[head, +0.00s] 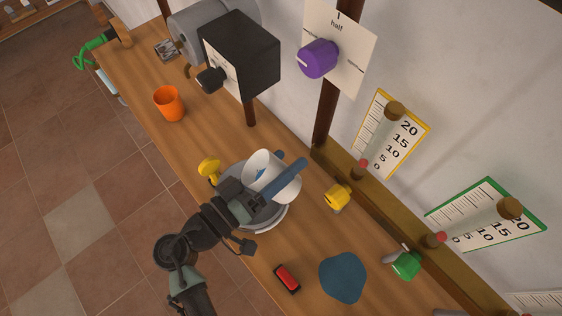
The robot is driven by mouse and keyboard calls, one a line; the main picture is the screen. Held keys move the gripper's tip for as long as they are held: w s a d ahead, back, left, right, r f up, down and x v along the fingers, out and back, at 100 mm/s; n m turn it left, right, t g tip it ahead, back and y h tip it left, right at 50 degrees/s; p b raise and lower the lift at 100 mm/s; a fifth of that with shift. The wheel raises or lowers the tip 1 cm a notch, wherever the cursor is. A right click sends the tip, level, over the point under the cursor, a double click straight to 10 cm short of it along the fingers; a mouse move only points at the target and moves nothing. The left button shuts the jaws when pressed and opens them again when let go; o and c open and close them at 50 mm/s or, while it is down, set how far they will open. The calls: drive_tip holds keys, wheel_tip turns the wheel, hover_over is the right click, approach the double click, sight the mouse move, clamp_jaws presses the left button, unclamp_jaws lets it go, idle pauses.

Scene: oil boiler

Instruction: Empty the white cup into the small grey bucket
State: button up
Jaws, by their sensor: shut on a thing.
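The white cup (259,160) is held in my gripper (272,180), which is shut on it. The cup is tilted, and its opening partly faces the camera. A small blue patch shows inside it; I cannot tell whether this is contents or part of a finger. A blue-grey finger lies across the cup's right side. Directly below the cup in the picture is a round grey vessel with a pale rim (272,227), probably the small grey bucket. The cup and gripper hide most of it, so its inside is not visible.
An orange cup (170,104) stands farther back on the wooden bench (190,140). A yellow valve (209,169) is close left of the cup. A yellow fitting (337,197), a blue cloth-like lump (343,277) and a red-black object (287,278) lie right and in front. A black box (245,55) stands behind.

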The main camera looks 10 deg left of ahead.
idle(0.3)
drive_tip(key=shift+f+n+b, duration=0.1)
drive_tip(key=shift+n+b, duration=0.35)
drive_tip(key=shift+n, duration=0.05)
drive_tip(key=shift+n+t+h, duration=0.3)
drive_tip(key=shift+n+t, duration=0.2)
drive_tip(key=shift+b, duration=0.3)
drive_tip(key=shift+a+f+n+t+b, duration=0.15)
drive_tip(key=shift+n+t+b, duration=0.15)
drive_tip(key=shift+n+b, duration=0.3)
drive_tip(key=shift+n, duration=0.3)
drive_tip(key=shift+a+f+n+t+b, duration=0.2)
drive_tip(key=shift+n+t+b, duration=0.35)
drive_tip(key=shift+n, duration=0.3)
drive_tip(key=shift+a+f+n+t+b, duration=0.1)
drive_tip(key=shift+a+n+t+b, duration=0.1)
drive_tip(key=shift+n+t+b, duration=0.45)
drive_tip(key=shift+a+f+n+t+b, duration=0.1)
drive_tip(key=shift+a+n+t+b, duration=0.2)
drive_tip(key=shift+n, duration=0.7)
idle(2.9)
